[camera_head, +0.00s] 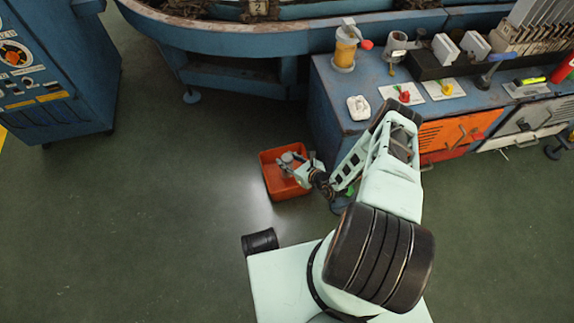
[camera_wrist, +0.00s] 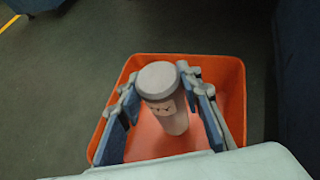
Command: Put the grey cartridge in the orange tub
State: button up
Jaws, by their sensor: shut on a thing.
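The grey cartridge (camera_wrist: 168,108) is a cylinder with a round cap, seen from above between the two fingers of my gripper (camera_wrist: 160,92) in the wrist view. My gripper (camera_head: 294,165) is shut on it and holds it over the orange tub. The orange tub (camera_wrist: 232,100) is a shallow open box, and the cartridge shows inside its outline. In the head view the orange tub (camera_head: 271,184) sits on the floor, left of the workbench. The cartridge is small there and partly covered by the gripper. I cannot tell whether its lower end touches the tub's floor.
A blue workbench (camera_head: 330,112) with tools, a jar (camera_head: 346,50) and a white item (camera_head: 358,107) on top stands right of the tub. A blue machine cabinet (camera_head: 60,70) stands at the left. The green floor (camera_head: 180,200) left of the tub is clear.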

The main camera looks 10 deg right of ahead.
aim_at(291, 166)
jog(key=shift+f+b, duration=0.4)
jog(key=shift+f, duration=0.9)
jog(key=shift+f, duration=0.15)
jog(key=o, duration=1.2)
jog(key=shift+o, duration=0.2)
